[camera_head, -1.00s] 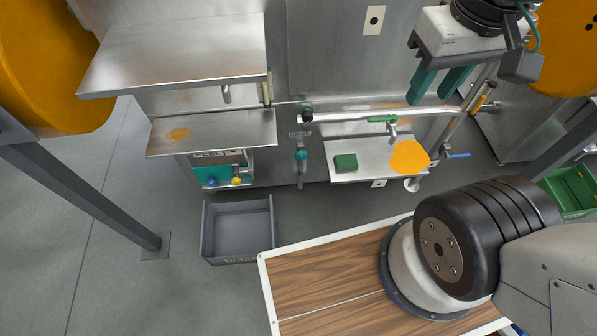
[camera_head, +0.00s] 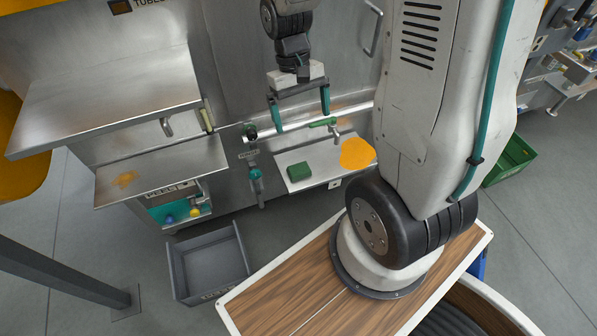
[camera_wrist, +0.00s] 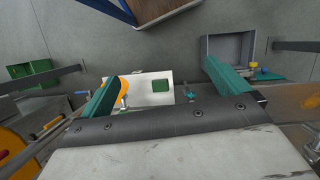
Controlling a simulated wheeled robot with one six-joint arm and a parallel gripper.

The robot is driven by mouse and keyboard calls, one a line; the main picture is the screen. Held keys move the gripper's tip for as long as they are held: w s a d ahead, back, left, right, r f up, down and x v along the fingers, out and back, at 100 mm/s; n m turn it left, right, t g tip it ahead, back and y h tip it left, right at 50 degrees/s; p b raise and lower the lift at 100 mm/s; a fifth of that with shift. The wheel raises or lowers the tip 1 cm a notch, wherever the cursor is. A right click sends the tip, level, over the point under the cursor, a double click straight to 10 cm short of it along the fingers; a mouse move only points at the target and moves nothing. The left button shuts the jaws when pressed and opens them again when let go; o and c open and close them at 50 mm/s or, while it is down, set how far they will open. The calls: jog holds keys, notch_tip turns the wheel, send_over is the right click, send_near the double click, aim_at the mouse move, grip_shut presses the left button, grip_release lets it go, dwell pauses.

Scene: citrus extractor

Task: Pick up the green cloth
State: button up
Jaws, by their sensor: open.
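The green cloth (camera_head: 299,172) is a small dark green folded block. It lies on the left part of a pale metal shelf (camera_head: 318,180) below a horizontal pipe, left of an orange puddle. It also shows in the wrist view (camera_wrist: 160,86), between and beyond my fingers. My gripper (camera_head: 301,114) has teal fingers that are spread apart with nothing between them. It is in front of the machine and appears above the cloth, apart from it. In the wrist view my gripper (camera_wrist: 165,90) spans the shelf.
An orange puddle (camera_head: 357,153) covers the shelf's right side. A horizontal pipe (camera_head: 350,118) with a green-handled tap (camera_head: 323,123) runs behind the shelf. A teal-handled valve (camera_head: 255,174) stands left. A grey bin (camera_head: 208,264) is on the floor; a green crate (camera_head: 512,160) is at right.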

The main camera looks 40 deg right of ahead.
jog(key=w+d+f, duration=0.2)
jog(key=f, duration=0.4)
jog(key=w+d+f, duration=0.1)
jog(key=w+f, duration=0.1)
jog(key=f, duration=0.4)
jog(key=m+t+h, duration=0.1)
jog(key=t, duration=0.4)
send_over(299, 169)
jog(key=f, duration=2.6)
jog(key=shift+s+a, duration=0.3)
jog(key=shift+s, duration=0.1)
jog(key=f, duration=0.7)
jog(key=shift+w+d+f, duration=0.1)
jog(key=shift+w+d, duration=0.1)
jog(key=shift+w, duration=0.15)
jog(key=c, duration=0.9)
